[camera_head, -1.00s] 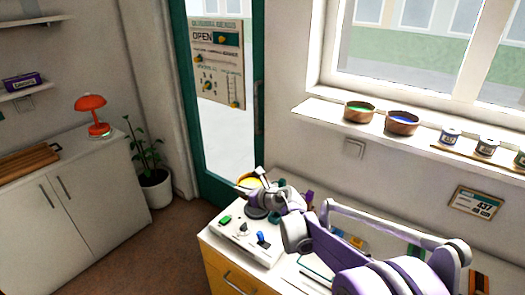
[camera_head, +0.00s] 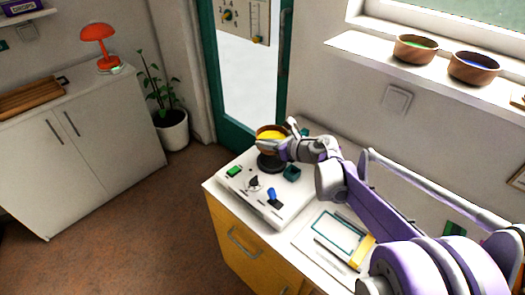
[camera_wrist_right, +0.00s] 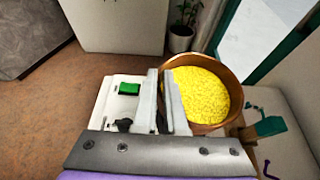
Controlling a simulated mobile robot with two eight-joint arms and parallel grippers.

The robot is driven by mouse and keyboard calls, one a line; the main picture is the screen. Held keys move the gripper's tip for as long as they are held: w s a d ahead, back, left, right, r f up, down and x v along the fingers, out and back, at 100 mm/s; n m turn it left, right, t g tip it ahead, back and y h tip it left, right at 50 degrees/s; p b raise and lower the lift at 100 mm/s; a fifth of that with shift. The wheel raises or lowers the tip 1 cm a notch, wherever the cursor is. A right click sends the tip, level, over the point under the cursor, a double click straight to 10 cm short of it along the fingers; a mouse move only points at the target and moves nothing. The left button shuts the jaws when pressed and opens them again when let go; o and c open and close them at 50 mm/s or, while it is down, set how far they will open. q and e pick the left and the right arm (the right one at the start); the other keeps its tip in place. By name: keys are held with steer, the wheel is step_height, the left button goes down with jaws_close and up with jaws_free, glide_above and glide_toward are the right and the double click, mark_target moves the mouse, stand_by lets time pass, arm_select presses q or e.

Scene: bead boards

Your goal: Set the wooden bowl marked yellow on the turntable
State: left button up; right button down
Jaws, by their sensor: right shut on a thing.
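The wooden bowl of yellow beads (camera_head: 271,130) is held up over the white device at the far end of the counter. It also shows in the right wrist view (camera_wrist_right: 205,95), upright and full of beads. The turntable, a dark round disc (camera_head: 268,164), sits on the white device below the bowl and seems apart from it. My right gripper (camera_head: 268,146) is shut on the bowl's wall at its near side; its fingers show in the right wrist view (camera_wrist_right: 163,100) at the bowl's left edge. My left gripper is out of view.
The white device carries a green button (camera_head: 233,171), a dark knob (camera_head: 253,184) and a blue switch (camera_head: 272,195). A teal block (camera_head: 291,173) stands beside the disc. Bowls of green (camera_head: 415,48) and blue (camera_head: 474,68) beads stand on the sill.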

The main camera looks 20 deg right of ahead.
mark_target(265, 153)
steer(key=shift+w+d+f, duration=0.1)
steer(key=shift+f, duration=0.4)
step_height(265, 153, down, 3)
steer(key=b, duration=0.3)
steer(key=shift+f, duration=0.2)
steer(key=shift+f+b, duration=0.4)
steer(key=shift+f, duration=0.25)
steer(key=shift+d+f, duration=0.1)
steer(key=shift+f, duration=0.1)
steer(key=shift+f+b, duration=0.25)
steer(key=shift+b, duration=0.05)
steer(key=c, duration=0.9)
jaws_free()
